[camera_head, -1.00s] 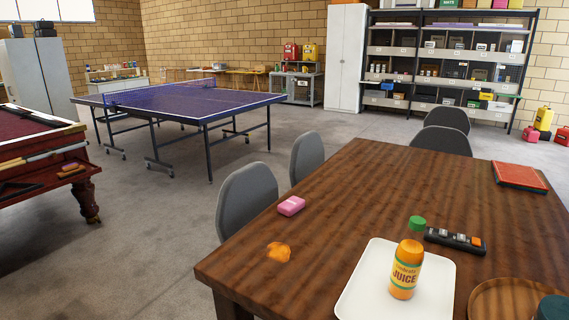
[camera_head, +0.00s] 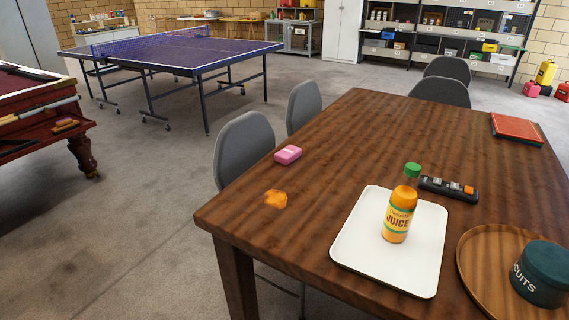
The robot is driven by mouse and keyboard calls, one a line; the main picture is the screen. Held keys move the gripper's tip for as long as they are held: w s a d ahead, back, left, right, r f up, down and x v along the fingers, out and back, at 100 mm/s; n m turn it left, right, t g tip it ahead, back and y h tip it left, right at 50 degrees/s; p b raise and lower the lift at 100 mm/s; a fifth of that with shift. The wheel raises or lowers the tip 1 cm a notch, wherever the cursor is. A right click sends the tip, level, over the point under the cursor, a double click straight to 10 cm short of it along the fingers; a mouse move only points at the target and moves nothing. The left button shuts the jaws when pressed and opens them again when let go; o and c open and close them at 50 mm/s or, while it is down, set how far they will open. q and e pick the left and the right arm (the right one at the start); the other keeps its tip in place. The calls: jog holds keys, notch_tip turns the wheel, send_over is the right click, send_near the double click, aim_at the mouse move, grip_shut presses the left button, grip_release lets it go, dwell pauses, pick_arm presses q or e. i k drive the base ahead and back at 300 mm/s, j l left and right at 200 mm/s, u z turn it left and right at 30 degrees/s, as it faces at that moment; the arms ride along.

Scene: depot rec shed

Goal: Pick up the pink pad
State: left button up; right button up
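The pink pad (camera_head: 288,155) is a small pink block lying on the brown wooden table (camera_head: 350,140), near its left edge. Neither of my grippers shows in the head view.
A white tray (camera_head: 350,252) holds an upright juice bottle (camera_head: 398,222). A black remote (camera_head: 440,187), a round wooden tray (camera_head: 474,268) with a dark biscuit tin (camera_head: 541,277) and a red book (camera_head: 516,129) are also on the table. Grey chairs (camera_head: 243,148) stand along its left side.

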aim_at(286, 155)
jog(key=i+j+u, duration=0.4)
jog(key=j, duration=0.2)
jog(key=i+j+u, duration=0.35)
jog(key=j, duration=0.25)
jog(key=i+j+u, duration=0.8)
jog(key=i+z, duration=0.35)
jog(key=i, duration=0.25)
jog(key=i+j+z, duration=0.15)
jog(key=i+z, duration=0.2)
jog(key=i, duration=0.25)
jog(key=i+z, duration=0.45)
jog(key=i, duration=0.15)
jog(key=i+z, duration=0.45)
jog(key=i, duration=0.15)
jog(key=i+z, duration=0.7)
jog(key=i+j+z, duration=0.2)
jog(key=z, duration=0.2)
jog(key=i+z, duration=0.35)
jog(key=i+j+z, duration=0.15)
jog(key=z, duration=0.2)
jog(key=i+j+z, duration=0.2)
jog(key=z, duration=0.15)
